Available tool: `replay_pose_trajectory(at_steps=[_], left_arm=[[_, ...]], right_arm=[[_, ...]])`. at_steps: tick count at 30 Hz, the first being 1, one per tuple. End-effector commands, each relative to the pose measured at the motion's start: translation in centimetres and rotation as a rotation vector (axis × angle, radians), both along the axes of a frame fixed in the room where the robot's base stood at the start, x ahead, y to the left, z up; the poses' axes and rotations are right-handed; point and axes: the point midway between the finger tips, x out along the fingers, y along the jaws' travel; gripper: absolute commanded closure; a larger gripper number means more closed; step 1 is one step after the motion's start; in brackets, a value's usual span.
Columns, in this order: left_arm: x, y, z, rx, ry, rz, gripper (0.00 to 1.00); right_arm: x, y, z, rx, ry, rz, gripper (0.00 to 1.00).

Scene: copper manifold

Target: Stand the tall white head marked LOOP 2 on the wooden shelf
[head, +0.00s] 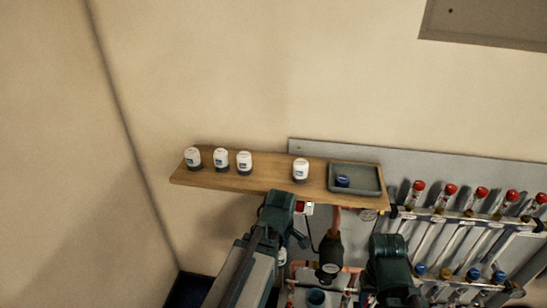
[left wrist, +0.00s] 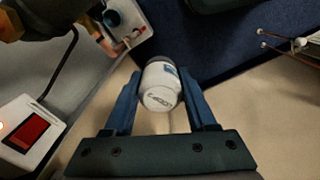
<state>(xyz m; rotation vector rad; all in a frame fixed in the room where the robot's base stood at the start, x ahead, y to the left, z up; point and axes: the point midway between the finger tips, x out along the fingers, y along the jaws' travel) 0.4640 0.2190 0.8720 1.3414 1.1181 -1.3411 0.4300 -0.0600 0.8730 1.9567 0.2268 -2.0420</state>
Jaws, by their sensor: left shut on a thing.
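My left gripper (left wrist: 159,92) is shut on a white head (left wrist: 161,86) with a dark collar at its far end. Lettering like LOOP shows on its near end; the number is too small to read surely. In the head view, my left wrist (head: 278,208) is just in front of the wooden shelf (head: 265,184), and its fingers are hidden. My right arm's dark end (head: 388,258) is at the lower right of the shelf; its fingers cannot be made out.
Several white heads stand on the shelf: three at the left (head: 221,160) and one right of centre (head: 300,170). A grey tray (head: 366,192) with a blue piece (head: 342,181) is at the right. Bare shelf lies between. Red-capped manifold pipes (head: 450,190) stand further right.

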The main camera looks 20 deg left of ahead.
Motion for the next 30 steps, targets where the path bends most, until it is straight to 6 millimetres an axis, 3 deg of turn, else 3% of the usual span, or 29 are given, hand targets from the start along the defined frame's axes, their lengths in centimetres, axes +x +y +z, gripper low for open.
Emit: replay_pose_trajectory(at_steps=[1, 18, 24, 30], left_arm=[[0.2, -0.2, 3.3, 0.000, 0.000, -0.023, 1.00], [1.6, -2.1, 20.4, 0.000, 0.000, -0.302, 1.00], [2.0, -2.7, 24.4, 0.000, 0.000, -0.376, 1.00], [2.1, -2.9, 26.0, 0.000, 0.000, -0.412, 1.00]], right_arm=[[0.0, 0.0, 3.3, 0.000, 0.000, -0.001, 0.47], [0.0, 0.0, 20.4, 0.001, 0.001, -0.006, 0.47], [0.0, 0.0, 24.4, 0.001, 0.001, -0.008, 0.47], [0.0, 0.0, 26.0, 0.001, 0.001, -0.008, 0.47]])
